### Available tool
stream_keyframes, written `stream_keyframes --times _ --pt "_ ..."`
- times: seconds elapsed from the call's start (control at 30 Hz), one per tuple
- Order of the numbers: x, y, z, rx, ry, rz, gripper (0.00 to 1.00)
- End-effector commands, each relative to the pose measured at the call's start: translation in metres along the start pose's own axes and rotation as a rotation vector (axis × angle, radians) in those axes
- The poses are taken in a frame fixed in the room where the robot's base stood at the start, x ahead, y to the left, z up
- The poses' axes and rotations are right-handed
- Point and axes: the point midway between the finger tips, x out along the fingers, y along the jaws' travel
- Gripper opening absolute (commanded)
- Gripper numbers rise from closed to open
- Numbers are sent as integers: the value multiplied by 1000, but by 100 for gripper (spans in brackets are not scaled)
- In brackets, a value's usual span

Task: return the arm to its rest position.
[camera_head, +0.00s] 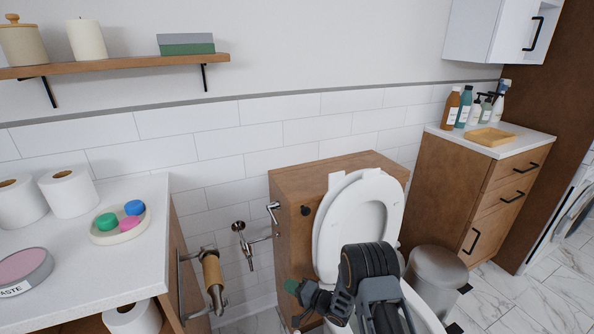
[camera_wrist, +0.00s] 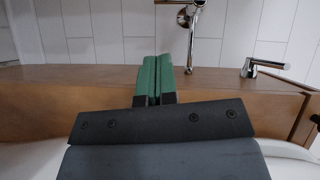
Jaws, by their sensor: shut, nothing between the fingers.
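My gripper (camera_head: 293,287) shows in the head view, low in the middle, in front of the wooden toilet cistern box (camera_head: 290,183). In the wrist view the green fingertips of my gripper (camera_wrist: 154,76) are together with nothing between them. They point toward the wooden box (camera_wrist: 80,90) and the tiled wall behind it. My arm (camera_head: 370,280) reaches across the lower part of the toilet (camera_head: 338,228), whose lid is raised. The arm hides part of the bowl.
A white counter (camera_head: 100,270) with toilet rolls (camera_head: 68,193) and a soap dish (camera_head: 120,228) stands left. A paper holder (camera_head: 213,280) and a metal sprayer (camera_head: 243,243) are near the gripper. A bin (camera_head: 436,275) and a wooden cabinet (camera_head: 450,190) stand right.

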Motion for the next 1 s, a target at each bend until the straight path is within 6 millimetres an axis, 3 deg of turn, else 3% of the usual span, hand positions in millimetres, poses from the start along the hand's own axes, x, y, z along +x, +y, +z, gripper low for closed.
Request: stream_keyframes --times 0.13,0.2,0.23,0.3,0.37,0.47,0.6,0.8,1.0 --pt "-10 46 -4 -194 28 255 0" --pt "-27 76 -3 -288 25 453 0" --pt "-36 82 -6 -335 19 538 0" --pt "-60 78 -17 -435 -8 738 0" --pt "-84 62 -27 -503 -45 896 0" --pt "-130 15 -38 -568 -135 1134 0" --pt "-194 -76 -33 -567 -301 1366 0" --pt "-263 -212 3 -479 -495 1466 0" --pt "-305 -329 44 -421 -540 1418 0"
